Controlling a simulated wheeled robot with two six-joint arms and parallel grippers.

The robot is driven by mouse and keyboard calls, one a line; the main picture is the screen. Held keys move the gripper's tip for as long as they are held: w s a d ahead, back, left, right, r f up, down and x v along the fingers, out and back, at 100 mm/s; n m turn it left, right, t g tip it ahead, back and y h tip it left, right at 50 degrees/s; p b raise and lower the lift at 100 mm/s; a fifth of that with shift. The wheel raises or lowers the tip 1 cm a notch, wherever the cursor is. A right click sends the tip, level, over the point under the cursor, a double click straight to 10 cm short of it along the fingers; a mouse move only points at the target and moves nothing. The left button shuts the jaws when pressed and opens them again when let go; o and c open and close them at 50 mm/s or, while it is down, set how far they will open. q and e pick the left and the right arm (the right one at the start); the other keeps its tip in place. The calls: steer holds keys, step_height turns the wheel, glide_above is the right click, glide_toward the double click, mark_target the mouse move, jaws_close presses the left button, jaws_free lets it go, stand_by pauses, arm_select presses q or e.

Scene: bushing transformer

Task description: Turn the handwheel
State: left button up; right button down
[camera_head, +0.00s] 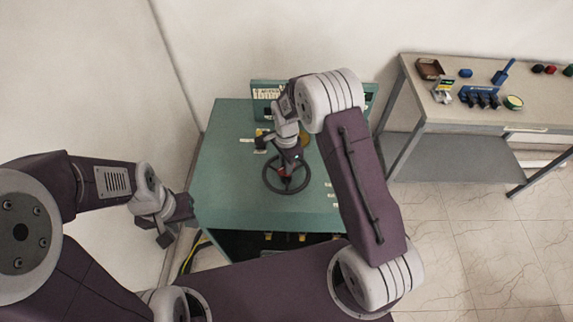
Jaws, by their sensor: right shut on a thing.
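The handwheel (270,184) is a dark ring with spokes, lying flat above the top of the green cabinet (222,150). My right gripper (287,172) reaches down over the wheel from above and is shut on it near the hub and a spoke. A small red part shows at the wheel's middle. The gripper and wrist hide part of the wheel. My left gripper (178,226) hangs at the cabinet's left front side, away from the wheel; its fingers are too small and dark to judge.
A workbench (440,115) at the right holds a brown tray, blue tools and a tape roll. A wall stands close on the left of the cabinet. Cables (190,258) lie by its front left corner. The tiled floor at the right is clear.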

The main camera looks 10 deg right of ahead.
steer(key=shift+w+r+m, duration=0.1)
steer(key=shift+m, duration=0.5)
steer(key=c, duration=1.4)
jaws_free()
steer(key=shift+o, duration=0.2)
steer(key=shift+r, duration=0.3)
step_height(320, 180, up, 8)
steer(key=b, duration=0.2)
steer(key=shift+r, duration=0.25)
steer(key=shift+f+b, duration=0.15)
steer(key=shift+b, duration=0.15)
